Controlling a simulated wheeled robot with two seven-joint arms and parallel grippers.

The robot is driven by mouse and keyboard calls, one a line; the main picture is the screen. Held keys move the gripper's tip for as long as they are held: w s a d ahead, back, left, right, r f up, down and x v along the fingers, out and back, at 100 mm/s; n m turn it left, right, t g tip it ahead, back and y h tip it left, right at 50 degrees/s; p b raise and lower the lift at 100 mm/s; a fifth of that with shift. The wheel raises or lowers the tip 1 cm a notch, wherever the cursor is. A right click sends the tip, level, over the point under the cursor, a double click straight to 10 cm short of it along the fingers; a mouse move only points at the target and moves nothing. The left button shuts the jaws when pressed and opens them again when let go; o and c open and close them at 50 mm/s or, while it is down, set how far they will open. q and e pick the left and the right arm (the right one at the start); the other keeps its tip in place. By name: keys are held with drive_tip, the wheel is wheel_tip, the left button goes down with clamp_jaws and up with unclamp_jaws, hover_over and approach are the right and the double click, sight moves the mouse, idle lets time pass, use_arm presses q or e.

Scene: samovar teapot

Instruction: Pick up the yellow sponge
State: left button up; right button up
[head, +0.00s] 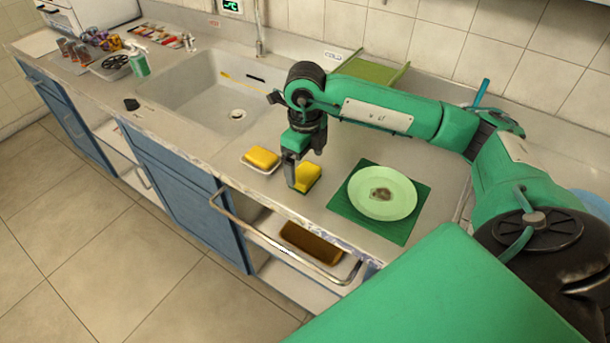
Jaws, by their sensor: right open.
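A yellow sponge (309,177) sits on the counter between a white dish and a green mat. My right gripper (297,182) points down right at this sponge, with one finger in front of its left part. The jaws are open; the far finger is hard to make out, and I cannot tell whether they touch the sponge. A second yellow block (262,158), also sponge-like, lies on the small white dish (255,168) to the left. My left gripper is not in view.
A light green plate (400,194) with a brown stain lies on the green mat (347,211) to the right. The sink (190,90) is behind left.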

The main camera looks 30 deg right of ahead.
sight(305, 172)
wheel_tip(305, 172, down, 4)
drive_tip(key=shift+f+p, duration=0.2)
drive_tip(key=shift+p, duration=0.15)
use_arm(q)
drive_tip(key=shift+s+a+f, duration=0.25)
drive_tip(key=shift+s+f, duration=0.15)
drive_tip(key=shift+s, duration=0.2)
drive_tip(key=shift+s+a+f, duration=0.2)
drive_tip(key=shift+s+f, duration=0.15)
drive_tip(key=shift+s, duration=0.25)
use_arm(e)
drive_tip(key=shift+c, duration=0.2)
drive_tip(key=c, duration=1)
drive_tip(key=shift+r, duration=0.15)
